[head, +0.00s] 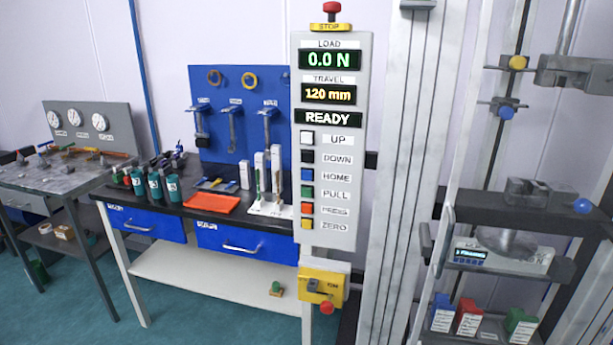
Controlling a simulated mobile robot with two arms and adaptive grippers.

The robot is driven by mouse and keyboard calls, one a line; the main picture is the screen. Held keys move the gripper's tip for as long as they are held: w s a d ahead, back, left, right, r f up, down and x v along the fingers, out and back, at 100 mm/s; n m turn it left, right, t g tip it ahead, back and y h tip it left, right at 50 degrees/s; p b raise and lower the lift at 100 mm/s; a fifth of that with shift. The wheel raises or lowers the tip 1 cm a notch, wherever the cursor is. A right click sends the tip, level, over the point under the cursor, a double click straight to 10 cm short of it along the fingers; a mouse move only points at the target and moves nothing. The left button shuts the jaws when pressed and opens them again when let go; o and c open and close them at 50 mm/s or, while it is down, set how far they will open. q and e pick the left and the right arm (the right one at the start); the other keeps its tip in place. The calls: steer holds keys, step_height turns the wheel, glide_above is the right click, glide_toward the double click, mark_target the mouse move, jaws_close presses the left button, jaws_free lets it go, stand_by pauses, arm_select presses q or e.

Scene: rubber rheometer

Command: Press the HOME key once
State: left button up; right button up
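The control panel (351,150) is a tall grey box in the middle of the head view. Its displays read LOAD 0.0 N, TRAVEL 120 mm and READY. The HOME key (307,175) is a small blue square, third down in the key column, left of its HOME label. Above it are the white UP key (307,137) and the black DOWN key (307,157). Below it are the green PULL key (307,191), the red PRESS key (307,208) and the yellow ZERO key (306,225). Neither of my grippers shows in this view.
A red stop button (332,9) tops the panel, and a yellow switch box (322,286) hangs below. The machine frame (398,170) stands at right. A workbench (185,211) with blue drawers is behind at left. The floor in front is partly clear.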

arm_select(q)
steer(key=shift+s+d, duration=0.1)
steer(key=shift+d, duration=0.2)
